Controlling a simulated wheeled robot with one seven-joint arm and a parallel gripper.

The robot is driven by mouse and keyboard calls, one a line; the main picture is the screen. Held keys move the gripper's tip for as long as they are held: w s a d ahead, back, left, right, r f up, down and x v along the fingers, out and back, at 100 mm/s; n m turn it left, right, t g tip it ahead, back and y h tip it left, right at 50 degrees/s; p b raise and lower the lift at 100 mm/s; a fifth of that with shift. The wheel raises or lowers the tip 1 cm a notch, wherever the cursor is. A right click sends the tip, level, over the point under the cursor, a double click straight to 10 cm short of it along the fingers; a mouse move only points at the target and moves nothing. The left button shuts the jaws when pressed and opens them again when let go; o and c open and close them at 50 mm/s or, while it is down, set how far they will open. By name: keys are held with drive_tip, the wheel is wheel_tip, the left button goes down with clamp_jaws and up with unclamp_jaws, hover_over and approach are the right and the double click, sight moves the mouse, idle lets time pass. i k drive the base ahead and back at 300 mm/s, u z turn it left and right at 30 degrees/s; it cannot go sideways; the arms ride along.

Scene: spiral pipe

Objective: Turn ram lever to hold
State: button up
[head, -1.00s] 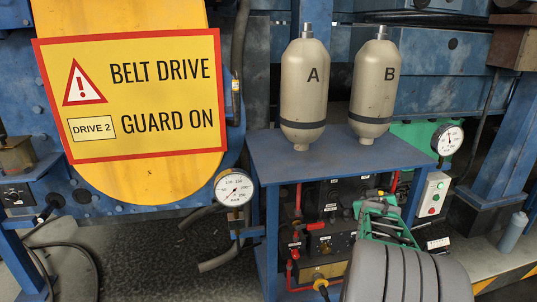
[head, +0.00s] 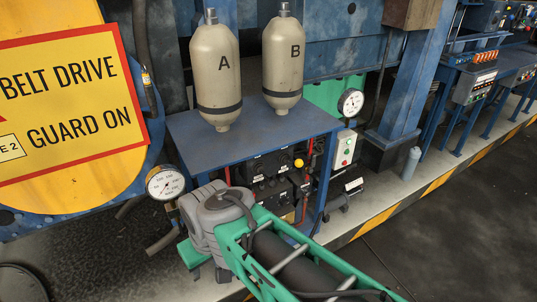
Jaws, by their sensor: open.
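The black control panel (head: 268,167) sits under the blue table, with dials, labels and red pipes. A small yellow knob (head: 299,163) shows at its right side. I cannot tell which part is the ram lever; my arm covers much of the panel's lower front. My arm, with green frame and grey joints, crosses the lower middle of the head view in front of the panel. I cannot make out my gripper's fingers.
The blue table (head: 205,150) carries cylinders A (head: 215,85) and B (head: 283,75). A pressure gauge (head: 165,183) stands at its left, another gauge (head: 350,102) at its right. A button box (head: 344,148) is near the right leg. Open floor (head: 450,220) lies right.

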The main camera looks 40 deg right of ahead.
sight(299, 163)
drive_tip(key=z, duration=1.9)
